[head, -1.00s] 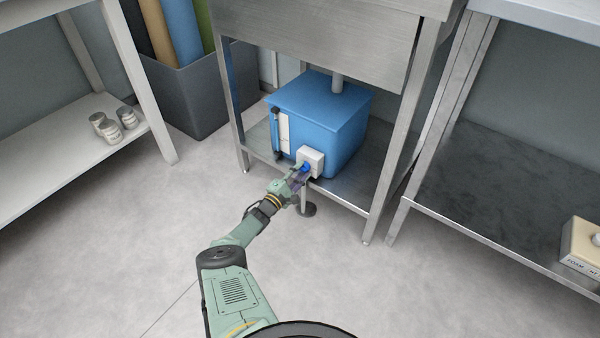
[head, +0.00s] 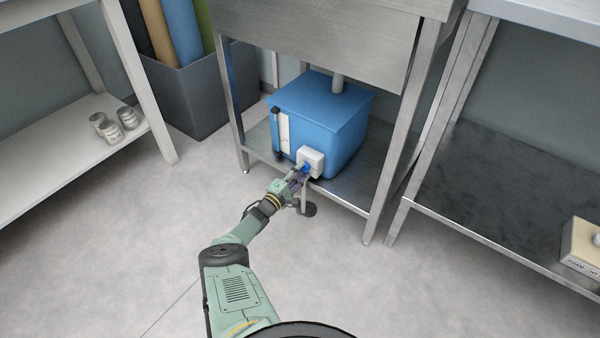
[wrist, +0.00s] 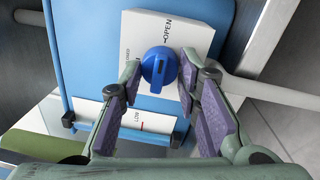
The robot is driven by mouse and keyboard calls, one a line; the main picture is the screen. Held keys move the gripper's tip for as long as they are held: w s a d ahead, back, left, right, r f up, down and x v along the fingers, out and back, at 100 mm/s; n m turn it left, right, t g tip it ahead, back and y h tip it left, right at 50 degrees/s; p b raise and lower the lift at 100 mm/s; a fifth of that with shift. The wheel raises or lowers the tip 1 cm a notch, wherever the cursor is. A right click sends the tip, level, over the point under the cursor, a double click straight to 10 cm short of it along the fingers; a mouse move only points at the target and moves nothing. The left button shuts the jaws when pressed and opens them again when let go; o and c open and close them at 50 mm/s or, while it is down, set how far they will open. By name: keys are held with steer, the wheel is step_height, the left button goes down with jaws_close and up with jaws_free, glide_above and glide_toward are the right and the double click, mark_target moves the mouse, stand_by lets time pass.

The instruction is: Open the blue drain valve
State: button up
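The blue drain valve (wrist: 160,68) is a round knob with a raised ridge on a white box (wrist: 178,32) marked OPEN. This white box (head: 311,160) is on the front of a blue tank (head: 318,105) under the steel table. My gripper (wrist: 158,75) has its two fingers apart, one on each side of the knob. The fingertips are close to the knob's edges; I cannot tell whether they touch it. In the head view my gripper (head: 300,172) is at the white box and hides part of the knob.
A sight gauge marked LOW (wrist: 125,120) is on the tank's front. A steel table leg (head: 392,140) stands to the right, and a grey pipe (wrist: 265,92) runs right of the valve. A grey bin (head: 185,98) stands behind left.

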steer(key=o, duration=0.4)
steer(key=v, duration=1.2)
stand_by(0.4)
